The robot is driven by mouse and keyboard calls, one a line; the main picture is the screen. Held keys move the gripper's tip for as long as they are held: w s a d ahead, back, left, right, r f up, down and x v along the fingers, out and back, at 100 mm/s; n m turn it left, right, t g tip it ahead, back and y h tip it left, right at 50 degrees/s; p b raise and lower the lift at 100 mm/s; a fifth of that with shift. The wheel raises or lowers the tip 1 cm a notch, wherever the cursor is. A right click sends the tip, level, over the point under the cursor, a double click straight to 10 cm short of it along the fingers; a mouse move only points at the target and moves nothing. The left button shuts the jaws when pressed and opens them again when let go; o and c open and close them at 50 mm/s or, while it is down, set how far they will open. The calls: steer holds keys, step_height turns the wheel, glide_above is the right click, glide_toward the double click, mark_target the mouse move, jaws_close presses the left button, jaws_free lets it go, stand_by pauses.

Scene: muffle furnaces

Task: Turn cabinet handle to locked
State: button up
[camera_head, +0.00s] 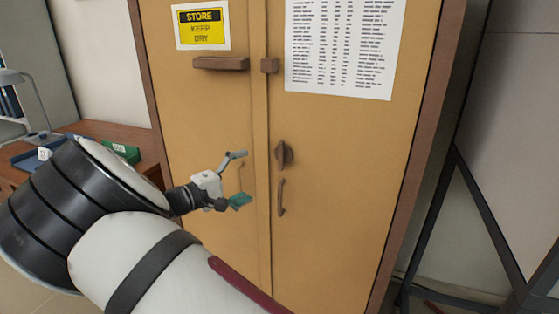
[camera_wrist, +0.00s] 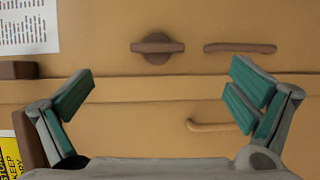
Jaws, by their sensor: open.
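The cabinet (camera_head: 340,200) is yellow-brown with two closed doors. On its right door is a brown turn handle (camera_head: 283,155) with a round base and an upright grip. In the wrist view, which is turned sideways, the turn handle (camera_wrist: 157,47) shows beyond and between my fingers. A curved brown pull handle (camera_head: 281,198) sits just below it and also shows in the wrist view (camera_wrist: 240,47). My gripper (camera_head: 238,178) is open and empty, in front of the left door, left of the turn handle and slightly lower. Its green-padded fingers (camera_wrist: 160,100) are wide apart and touch no handle.
A brown block (camera_head: 221,63) and a smaller block (camera_head: 270,66) sit higher on the doors. A thin pull (camera_wrist: 208,126) is on the left door. A desk (camera_head: 90,130) stands left, and a dark metal frame (camera_head: 465,190) right.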

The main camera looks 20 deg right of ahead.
mark_target(279, 158)
steer(key=shift+t, duration=0.4)
steer(key=x, duration=0.8)
steer(key=w+x, duration=0.1)
steer(key=x, duration=0.4)
steer(key=shift+w+a, duration=0.2)
steer(key=shift+a, duration=0.05)
steer(key=shift+n, duration=0.3)
steer(key=c, duration=1.2)
